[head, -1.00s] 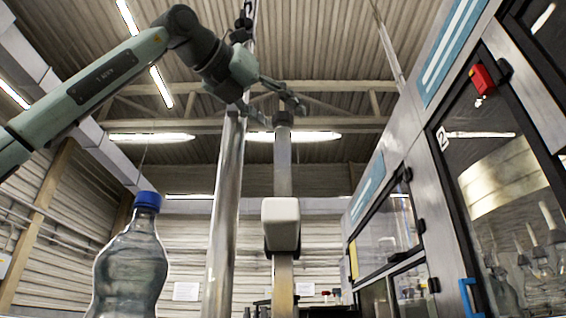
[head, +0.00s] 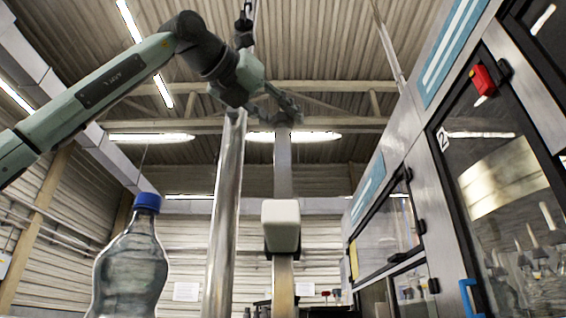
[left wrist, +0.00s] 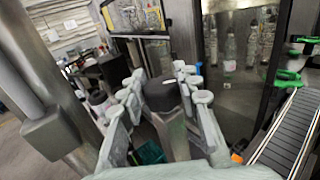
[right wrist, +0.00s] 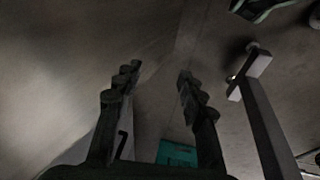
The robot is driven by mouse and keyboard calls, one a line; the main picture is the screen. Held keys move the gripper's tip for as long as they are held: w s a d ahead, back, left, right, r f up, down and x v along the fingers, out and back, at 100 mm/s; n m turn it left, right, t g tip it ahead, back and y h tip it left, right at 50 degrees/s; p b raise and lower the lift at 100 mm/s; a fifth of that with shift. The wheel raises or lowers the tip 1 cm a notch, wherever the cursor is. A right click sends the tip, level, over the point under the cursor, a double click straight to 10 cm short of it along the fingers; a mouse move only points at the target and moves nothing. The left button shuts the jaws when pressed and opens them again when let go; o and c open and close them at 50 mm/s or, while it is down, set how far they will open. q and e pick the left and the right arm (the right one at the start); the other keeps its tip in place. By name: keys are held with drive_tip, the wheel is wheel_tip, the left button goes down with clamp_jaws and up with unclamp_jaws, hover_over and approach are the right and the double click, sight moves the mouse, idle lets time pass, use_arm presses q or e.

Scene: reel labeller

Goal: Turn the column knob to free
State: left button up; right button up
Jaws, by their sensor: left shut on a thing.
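The black column knob (left wrist: 161,94) sits on top of a grey upright column (left wrist: 172,135) in the left wrist view. The fingers of my left gripper (left wrist: 160,82) lie on both sides of the knob, shut on it. In the head view my left gripper (head: 284,110) is at the top of the column (head: 283,165) and hides most of the knob. The knob's marking cannot be read. My right gripper (right wrist: 160,75) shows only in its wrist view, fingers apart with nothing between them, above a grey floor.
A metal pole (head: 225,210) stands just left of the column, and a white box (head: 281,222) is fixed to the column. A blue-capped bottle (head: 132,265) stands at front left. A glass-doored machine (head: 480,170) fills the right side. A conveyor (left wrist: 290,130) runs at right in the left wrist view.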

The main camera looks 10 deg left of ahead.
use_arm(q)
drive_tip(key=shift+s+n+y, duration=0.1)
drive_tip(key=shift+n+y, duration=0.2)
drive_tip(key=shift+y, duration=0.1)
use_arm(e)
drive_tip(key=shift+r, duration=0.1)
use_arm(q)
drive_tip(key=n+t+y+b, duration=0.1)
drive_tip(key=n+y, duration=0.1)
drive_tip(key=y, duration=0.1)
drive_tip(key=shift+d, duration=0.1)
drive_tip(key=n+y, duration=0.1)
drive_tip(key=y, duration=0.1)
drive_tip(key=shift+t+y, duration=0.3)
drive_tip(key=shift+r+n+y, duration=0.1)
drive_tip(key=shift+n+y, duration=1.3)
drive_tip(key=shift+y, duration=0.3)
drive_tip(key=shift+n+y, duration=0.4)
drive_tip(key=shift+y, duration=0.2)
use_arm(e)
drive_tip(key=shift+w+r, duration=0.3)
drive_tip(key=shift+r, duration=0.35)
drive_tip(key=shift+a, duration=0.1)
